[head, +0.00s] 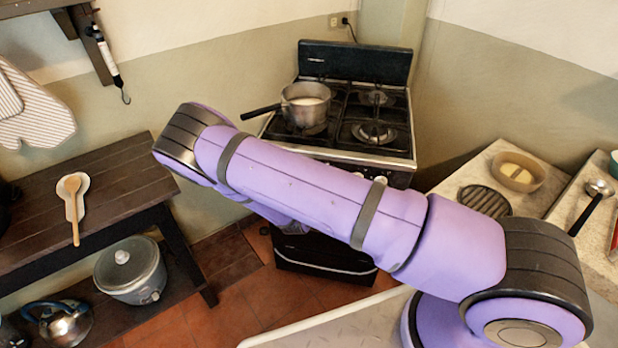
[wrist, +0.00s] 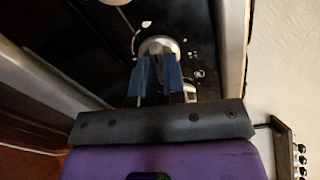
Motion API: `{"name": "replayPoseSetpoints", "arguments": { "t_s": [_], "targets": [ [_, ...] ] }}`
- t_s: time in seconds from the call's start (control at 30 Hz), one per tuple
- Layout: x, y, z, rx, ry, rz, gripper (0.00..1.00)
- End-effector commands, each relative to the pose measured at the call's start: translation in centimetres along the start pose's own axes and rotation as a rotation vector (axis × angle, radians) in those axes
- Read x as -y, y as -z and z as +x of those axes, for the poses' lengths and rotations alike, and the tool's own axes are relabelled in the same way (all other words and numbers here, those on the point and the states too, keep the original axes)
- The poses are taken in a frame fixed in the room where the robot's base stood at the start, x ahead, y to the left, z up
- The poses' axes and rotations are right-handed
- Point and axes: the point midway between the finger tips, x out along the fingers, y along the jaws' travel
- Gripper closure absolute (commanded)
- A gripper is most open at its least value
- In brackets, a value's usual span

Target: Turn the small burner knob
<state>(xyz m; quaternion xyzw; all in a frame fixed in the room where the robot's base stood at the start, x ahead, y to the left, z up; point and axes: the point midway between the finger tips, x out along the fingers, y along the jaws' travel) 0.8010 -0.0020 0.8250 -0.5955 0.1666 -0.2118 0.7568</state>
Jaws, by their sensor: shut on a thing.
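In the wrist view, my gripper (wrist: 157,80) has its two blue fingertips closed on a round silver burner knob (wrist: 159,46) on a black panel with white marks. Part of another silver knob (wrist: 190,90) shows just behind the right finger. In the head view, the stove (head: 345,152) stands against the back wall, and my arm crosses in front of it. My gripper and most of the stove's front knobs are hidden there behind my arm.
A saucepan (head: 306,110) sits on the stove's left burner, its handle pointing left. A dark wooden table (head: 110,195) stands at the left. A stone counter (head: 535,205) with a bowl (head: 519,172) is at the right. Tiled floor shows between the table and stove.

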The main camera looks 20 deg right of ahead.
Motion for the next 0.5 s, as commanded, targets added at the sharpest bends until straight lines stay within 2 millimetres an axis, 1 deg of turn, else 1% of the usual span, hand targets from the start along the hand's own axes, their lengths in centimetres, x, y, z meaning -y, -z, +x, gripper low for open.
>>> {"name": "replayPoseSetpoints", "arguments": {
  "t_s": [0.2, 0.5],
  "targets": [
    [-0.01, -0.04, -0.02, 0.001, -0.001, -0.072, 1.00],
    [-0.01, -0.02, -0.03, 0.001, -0.001, -0.099, 1.00]
  ]
}}
